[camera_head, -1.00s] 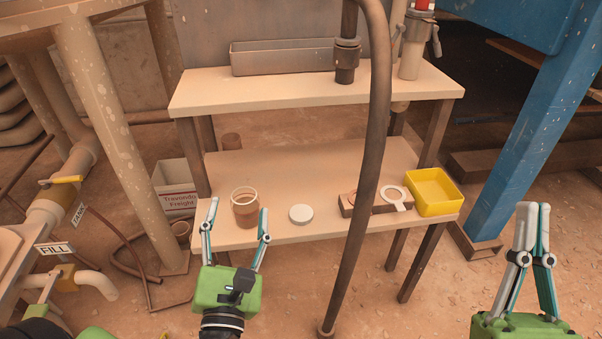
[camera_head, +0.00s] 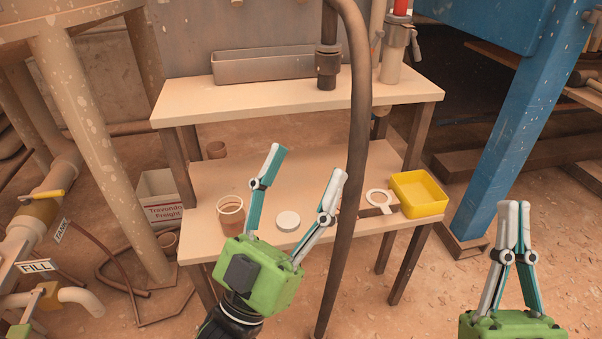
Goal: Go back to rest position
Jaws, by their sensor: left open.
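My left gripper (camera_head: 307,160) is open with its fingers spread wide and nothing between them. It is in front of and above the lower shelf of the bench (camera_head: 265,170). My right gripper (camera_head: 514,203) stands at the lower right, its fingertips together and empty, over the dirt floor. A brown jar (camera_head: 230,222) with an open top stands at the left front of the lower shelf, just left of my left gripper. A white round lid (camera_head: 288,221) lies on the shelf, seen between the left gripper's fingers.
A yellow bin (camera_head: 419,208) and a white ring with a handle (camera_head: 380,197) are at the shelf's right. A dark vertical hose (camera_head: 357,130) passes in front of the bench. A blue post (camera_head: 505,150) stands right, pipes left. A metal trough (camera_head: 262,68) sits on the upper shelf.

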